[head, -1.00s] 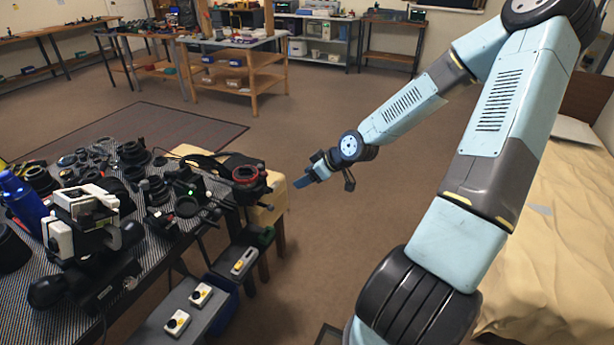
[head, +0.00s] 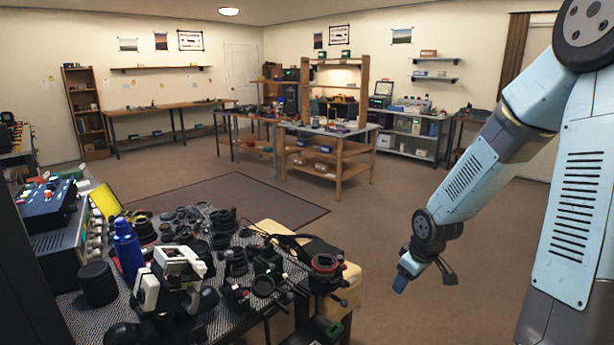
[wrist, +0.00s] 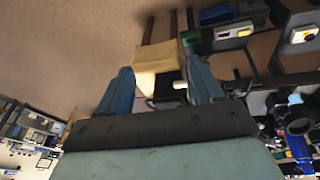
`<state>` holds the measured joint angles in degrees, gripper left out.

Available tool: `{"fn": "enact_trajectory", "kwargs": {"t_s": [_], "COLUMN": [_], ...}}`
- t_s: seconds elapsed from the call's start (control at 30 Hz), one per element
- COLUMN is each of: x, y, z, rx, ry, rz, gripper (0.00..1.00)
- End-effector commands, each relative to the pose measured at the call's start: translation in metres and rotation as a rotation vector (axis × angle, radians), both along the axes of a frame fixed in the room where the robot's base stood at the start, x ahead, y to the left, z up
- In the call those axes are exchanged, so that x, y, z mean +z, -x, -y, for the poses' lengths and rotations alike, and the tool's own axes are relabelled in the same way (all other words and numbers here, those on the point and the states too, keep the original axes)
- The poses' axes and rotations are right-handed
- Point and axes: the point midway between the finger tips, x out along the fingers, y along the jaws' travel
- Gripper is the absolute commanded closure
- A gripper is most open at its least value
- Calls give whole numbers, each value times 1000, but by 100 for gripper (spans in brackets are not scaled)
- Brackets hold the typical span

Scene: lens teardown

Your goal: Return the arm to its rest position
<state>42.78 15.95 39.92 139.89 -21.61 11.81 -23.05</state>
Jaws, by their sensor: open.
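My gripper (head: 402,284) hangs at the end of my light-blue arm, right of the workbench in the head view. It is apart from everything and out over open brown floor. In the wrist view its two blue fingers (wrist: 160,88) stand wide apart with nothing held between them. The cream-topped stool (wrist: 157,57) shows beyond the fingers in the wrist view, at a distance. The far side of the gripper is small and partly hidden in the head view.
The workbench with its striped mat (head: 87,318) carries lens parts, a blue bottle (head: 127,250) and a black-and-white device (head: 180,265). A wooden shelf table (head: 325,170) stands farther back. A dark floor mat (head: 230,195) lies between. Floor right of the bench is clear.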

Motion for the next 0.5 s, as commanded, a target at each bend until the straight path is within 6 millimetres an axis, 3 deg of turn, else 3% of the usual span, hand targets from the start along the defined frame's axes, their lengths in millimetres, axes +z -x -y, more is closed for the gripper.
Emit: {"fn": "enact_trajectory", "kwargs": {"t_s": [0.5], "x": [112], "y": [50], "z": [2], "rx": [-257], "ry": [159], "rz": [33], "gripper": [34]}}
